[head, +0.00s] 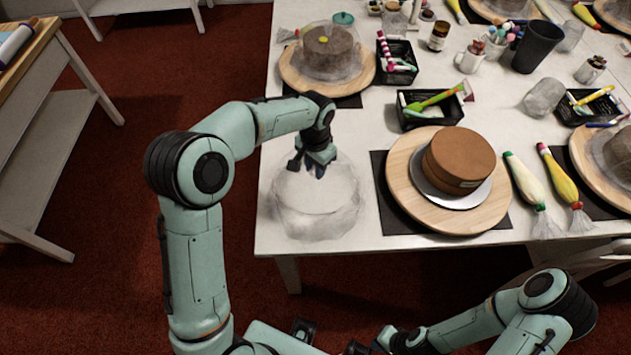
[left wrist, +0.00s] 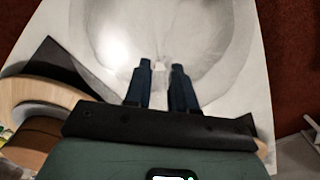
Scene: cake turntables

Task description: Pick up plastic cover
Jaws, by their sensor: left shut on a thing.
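The clear plastic cover (head: 318,212) is at the near left corner of the white table, beside the cake. My left gripper (head: 312,165) is over its top and shut on it. In the left wrist view the cover (left wrist: 110,45) is a pale see-through dome, and the two dark fingertips (left wrist: 160,70) are close together at a small knob on it. I cannot tell whether its rim touches the table. My right gripper (head: 378,343) is low at the bottom edge, away from the cover; its fingers are not clear.
A brown cake (head: 458,160) stands uncovered on a wooden turntable (head: 405,195) just right of the cover. Behind are black baskets (head: 415,122) with tools and another covered cake (head: 330,50). Piping bags (head: 525,178) lie at the right. The table's left edge is close to the cover.

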